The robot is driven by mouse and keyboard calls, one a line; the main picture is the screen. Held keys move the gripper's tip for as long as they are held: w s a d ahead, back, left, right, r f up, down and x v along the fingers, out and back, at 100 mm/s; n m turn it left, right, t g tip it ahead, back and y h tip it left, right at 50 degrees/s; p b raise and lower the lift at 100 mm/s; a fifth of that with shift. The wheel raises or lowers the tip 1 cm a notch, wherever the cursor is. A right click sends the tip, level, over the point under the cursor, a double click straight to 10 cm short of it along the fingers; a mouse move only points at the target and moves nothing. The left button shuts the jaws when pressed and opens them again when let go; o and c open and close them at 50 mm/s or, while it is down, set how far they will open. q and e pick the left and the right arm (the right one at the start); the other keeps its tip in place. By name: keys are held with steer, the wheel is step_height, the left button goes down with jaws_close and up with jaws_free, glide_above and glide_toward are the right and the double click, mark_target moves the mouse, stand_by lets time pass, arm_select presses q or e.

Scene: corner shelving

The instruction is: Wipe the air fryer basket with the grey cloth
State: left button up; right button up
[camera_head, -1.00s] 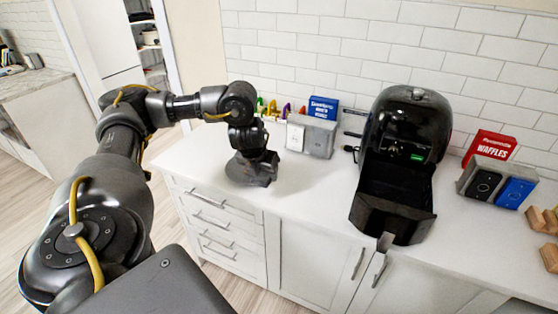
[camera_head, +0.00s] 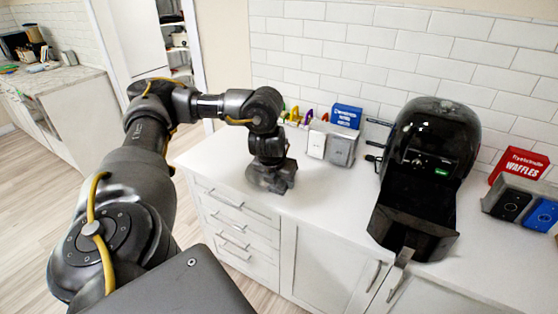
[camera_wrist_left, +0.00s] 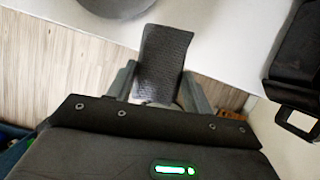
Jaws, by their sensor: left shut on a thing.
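The black air fryer (camera_head: 433,140) stands on the white counter by the tiled wall. Its basket (camera_head: 408,232) is pulled out toward the front, with the handle at the counter's edge. My left gripper (camera_head: 270,182) is low over the counter, to the left of the basket and apart from it. In the left wrist view the left gripper (camera_wrist_left: 160,92) is shut on the grey cloth (camera_wrist_left: 165,52), a dark textured piece between the fingers. In that view the basket (camera_wrist_left: 298,60) is at the right edge. The cloth cannot be made out in the head view. My right gripper is not in view.
Behind my left gripper are a grey holder (camera_head: 332,143), a blue box (camera_head: 346,115) and several small colourful items. A red waffles box (camera_head: 519,165) and another holder with black and blue items stand right of the fryer. The counter (camera_head: 330,205) between gripper and basket is clear.

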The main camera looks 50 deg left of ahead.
arm_select(q)
steer(key=s+d+r+n+g+h+b, duration=0.1)
steer(key=d+n+g, duration=0.3)
steer(key=d+n, duration=0.8)
steer(key=d+r+n+g+h+b, duration=0.1)
steer(key=d+n+g, duration=0.3)
steer(key=d+n, duration=0.9)
steer(key=n+b, duration=0.1)
steer(key=n, duration=0.4)
steer(key=shift+s+d+r+n+g, duration=0.3)
steer(key=shift+s+r+g, duration=0.05)
steer(key=shift+r+g, duration=0.05)
